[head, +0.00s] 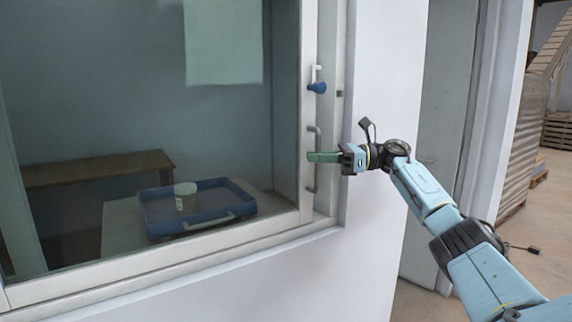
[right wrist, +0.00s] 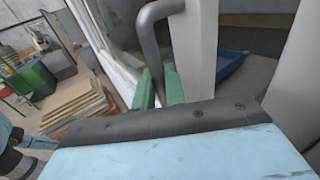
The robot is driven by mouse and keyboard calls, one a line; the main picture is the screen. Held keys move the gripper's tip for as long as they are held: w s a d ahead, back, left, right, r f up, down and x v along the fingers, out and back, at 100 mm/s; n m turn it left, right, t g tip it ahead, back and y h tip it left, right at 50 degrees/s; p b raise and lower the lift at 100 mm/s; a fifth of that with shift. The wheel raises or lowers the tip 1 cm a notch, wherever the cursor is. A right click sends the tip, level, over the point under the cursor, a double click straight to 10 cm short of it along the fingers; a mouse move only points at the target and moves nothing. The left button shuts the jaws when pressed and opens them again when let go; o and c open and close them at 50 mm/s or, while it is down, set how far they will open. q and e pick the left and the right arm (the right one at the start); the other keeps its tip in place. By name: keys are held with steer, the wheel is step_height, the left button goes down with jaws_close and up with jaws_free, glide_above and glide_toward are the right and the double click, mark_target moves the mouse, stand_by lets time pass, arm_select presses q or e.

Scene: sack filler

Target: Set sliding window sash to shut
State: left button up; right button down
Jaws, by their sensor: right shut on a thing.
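The sliding window sash (head: 308,110) is a pale frame around a large glass pane, filling the left of the head view. My left gripper is not in view.
A blue-knobbed latch (head: 317,87) sits above the handle. Behind the glass are a blue tray (head: 160,212) with a pale jar (head: 185,197) and a brown bench (head: 95,170). A pale wall (head: 375,240) and open floor lie to the right.

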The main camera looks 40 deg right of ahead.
steer(key=shift+s+d+r, duration=0.1)
steer(key=shift+s+d, duration=0.05)
steer(key=shift+d, duration=0.45)
steer(key=c, duration=1.8)
jaws_free()
